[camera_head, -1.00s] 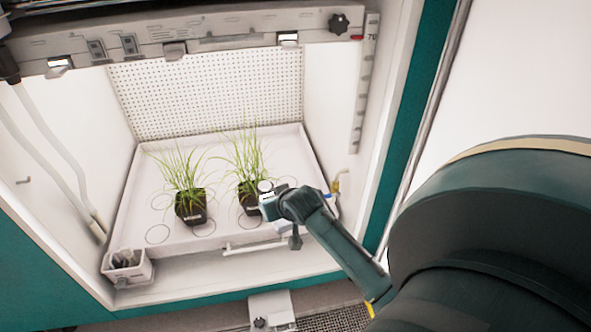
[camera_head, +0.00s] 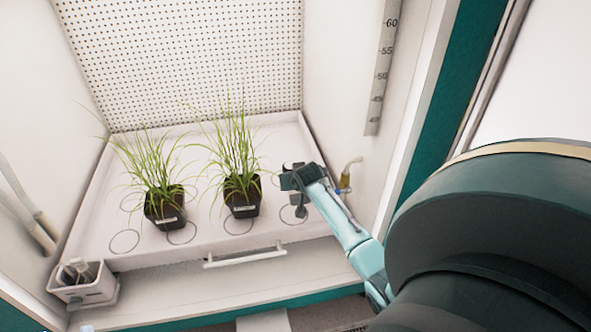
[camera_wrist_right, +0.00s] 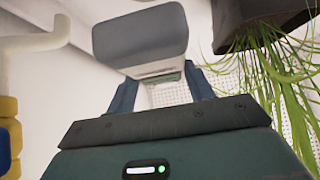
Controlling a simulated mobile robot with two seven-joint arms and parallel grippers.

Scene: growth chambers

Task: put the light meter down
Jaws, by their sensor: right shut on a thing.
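The light meter (camera_wrist_right: 142,35) is a grey block with a paler face in the right wrist view. It sits between the blue fingers of my right gripper (camera_wrist_right: 160,92), which is shut on it. In the head view my right gripper (camera_head: 290,178) is over the right part of the white tray (camera_head: 100,222), to the right of the right potted plant. The meter is mostly hidden by the gripper there, and I cannot tell whether it touches the tray. My left gripper is in neither view.
Two potted grasses stand on the tray, the left one (camera_head: 165,212) and the right one (camera_head: 241,200). Circles mark the tray floor. A brass fitting (camera_head: 346,177) is close right of my gripper. A white bin (camera_head: 85,287) is at front left. The back of the tray looks clear.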

